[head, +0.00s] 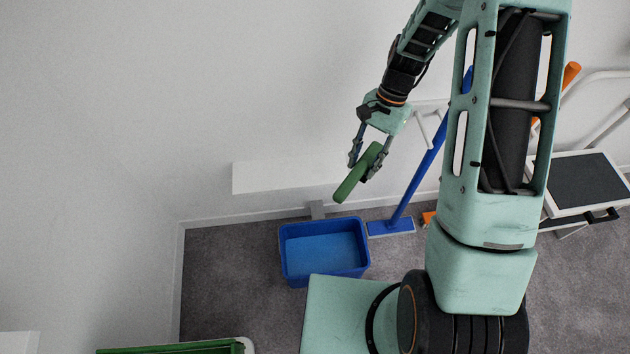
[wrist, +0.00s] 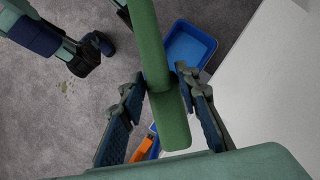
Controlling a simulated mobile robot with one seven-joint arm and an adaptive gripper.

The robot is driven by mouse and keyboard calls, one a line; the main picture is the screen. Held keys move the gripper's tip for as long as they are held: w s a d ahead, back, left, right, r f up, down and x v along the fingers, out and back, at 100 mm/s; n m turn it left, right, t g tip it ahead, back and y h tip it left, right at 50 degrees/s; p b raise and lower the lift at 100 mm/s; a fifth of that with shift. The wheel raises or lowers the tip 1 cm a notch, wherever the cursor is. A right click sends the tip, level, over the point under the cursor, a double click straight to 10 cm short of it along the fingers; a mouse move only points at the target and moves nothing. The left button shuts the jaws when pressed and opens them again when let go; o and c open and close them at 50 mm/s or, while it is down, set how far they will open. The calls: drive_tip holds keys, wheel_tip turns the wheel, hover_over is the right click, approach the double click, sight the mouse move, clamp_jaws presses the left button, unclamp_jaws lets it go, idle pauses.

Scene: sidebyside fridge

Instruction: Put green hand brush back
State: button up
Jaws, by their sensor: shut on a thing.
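The green hand brush (head: 350,183) is held in my gripper (head: 366,165) in front of the pale wall, apart from any surface. In the head view its free end points down and left. In the wrist view the green hand brush (wrist: 149,40) runs from the top edge down between the fingers of my gripper (wrist: 158,90). The fingers are shut on it, one on each side. Its bristles cannot be made out. A white rail with pegs (head: 425,128) is on the wall just right of my gripper, partly hidden by my arm.
A white ledge (head: 280,177) runs along the wall, lower left of my gripper. A blue bin (head: 325,251) stands on the floor below. A step stool (head: 585,180) stands at far right. Grey floor is clear left of the bin.

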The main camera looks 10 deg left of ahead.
drive_tip(key=s+a+f+m+t+y+b, duration=0.1)
drive_tip(key=a+f+m+t+y+b, duration=0.1)
drive_tip(key=a+f+m+b, duration=0.6)
drive_tip(key=shift+a+f+m+t+b, duration=0.2)
drive_tip(key=shift+a+m+t+b, duration=0.55)
drive_tip(key=shift+b, duration=2.05)
drive_tip(key=shift+a+g, duration=0.25)
drive_tip(key=shift+a, duration=0.1)
drive_tip(key=shift+w+a+f+b, duration=0.55)
drive_tip(key=shift+w+a+f, duration=0.6)
drive_tip(key=shift+w+f, duration=0.95)
drive_tip(key=shift+w+a+f+b, duration=0.55)
drive_tip(key=shift+w+a+f, duration=0.6)
drive_tip(key=shift+w+f, duration=0.9)
drive_tip(key=shift+w+a+f+b, duration=0.55)
drive_tip(key=shift+w+a+f, duration=0.6)
drive_tip(key=shift+w+f, duration=0.9)
drive_tip(key=shift+s+f, duration=0.1)
drive_tip(key=shift+f, duration=0.1)
drive_tip(key=o, duration=1)
